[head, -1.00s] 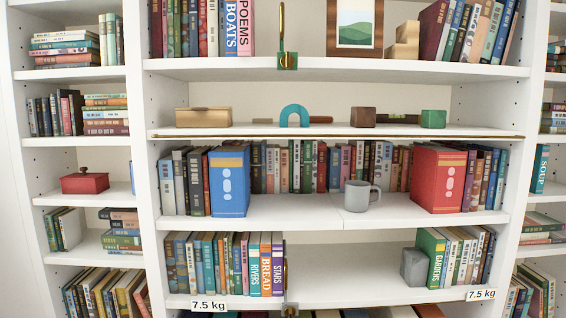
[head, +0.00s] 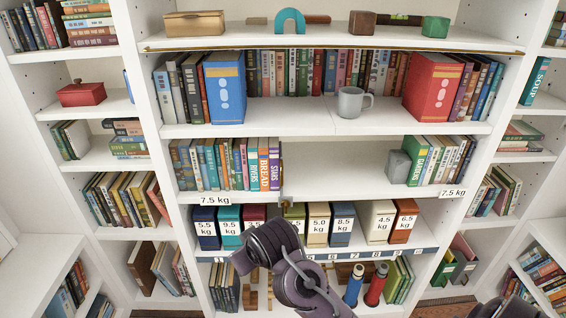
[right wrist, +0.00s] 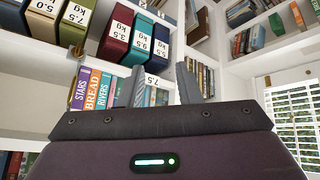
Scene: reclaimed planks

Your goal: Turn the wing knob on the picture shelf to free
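Behind the fingers are book spines and a small 7.5 label, seen upside down. In the head view a dark purple arm of mine crosses the lower middle in front of the bin shelf; no fingertips can be made out there. My left gripper cannot be seen.
The top shelf in the head view holds a brass box (head: 195,23), a teal arch (head: 289,20) and blocks. Below are a grey mug (head: 350,102), bookends and books. Labelled bins (head: 342,224) fill a lower shelf.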

